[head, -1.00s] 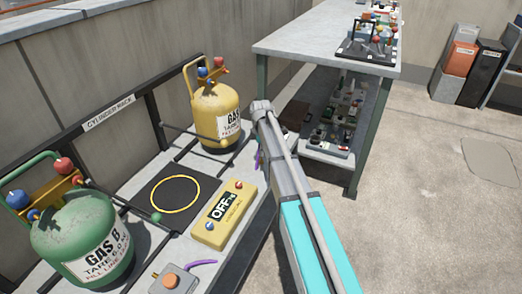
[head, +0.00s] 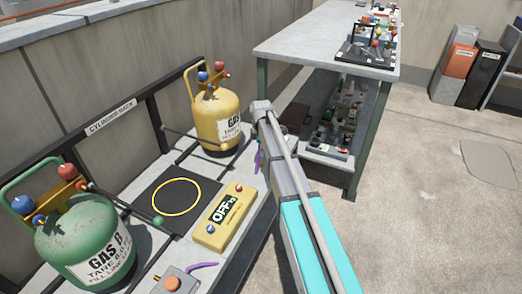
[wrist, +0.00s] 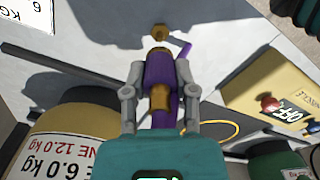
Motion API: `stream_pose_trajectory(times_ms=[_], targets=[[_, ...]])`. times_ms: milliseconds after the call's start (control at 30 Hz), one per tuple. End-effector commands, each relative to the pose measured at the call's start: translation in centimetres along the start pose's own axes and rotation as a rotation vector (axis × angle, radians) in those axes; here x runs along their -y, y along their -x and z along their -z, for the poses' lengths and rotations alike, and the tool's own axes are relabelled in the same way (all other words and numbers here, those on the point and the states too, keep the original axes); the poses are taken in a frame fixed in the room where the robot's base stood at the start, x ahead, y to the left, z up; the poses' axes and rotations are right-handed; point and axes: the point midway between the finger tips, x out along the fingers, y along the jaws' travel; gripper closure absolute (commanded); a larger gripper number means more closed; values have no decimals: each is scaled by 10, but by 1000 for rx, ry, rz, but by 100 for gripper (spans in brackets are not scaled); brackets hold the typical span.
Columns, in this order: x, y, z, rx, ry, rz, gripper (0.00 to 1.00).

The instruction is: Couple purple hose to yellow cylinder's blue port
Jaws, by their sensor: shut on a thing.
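The yellow cylinder (head: 216,122) stands upright at the rack's far end. Its top carries a blue part (head: 203,76) and red parts; which blue one is the port is too small to tell. In the wrist view the yellow cylinder (wrist: 72,112) is at lower left, apart from my gripper. My gripper (wrist: 158,76) is shut on the purple hose (wrist: 158,66), at its thick end with a brass band. A brass fitting (wrist: 159,33) shows just beyond this end. In the head view my arm hides the gripper, and a purple strip (head: 257,161) shows beside it.
A green cylinder (head: 85,243) stands at near left. Between the cylinders lie a black pad (head: 147,198) with a yellow ring and a yellow box (head: 223,216) reading OFF. A grey box (head: 172,282) with an orange knob is nearby. A grey bench (head: 310,42) stands behind.

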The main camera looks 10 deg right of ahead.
Motion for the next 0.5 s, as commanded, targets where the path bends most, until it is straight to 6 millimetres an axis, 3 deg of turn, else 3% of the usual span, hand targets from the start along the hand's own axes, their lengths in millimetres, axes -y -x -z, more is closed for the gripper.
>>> stream_pose_trajectory(times_ms=[33, 167, 500], targets=[[0, 0, 0, 0, 0, 0, 77], [0, 0, 0, 0, 0, 0, 100], [0, 2, 4, -19, 0, 0, 100]])
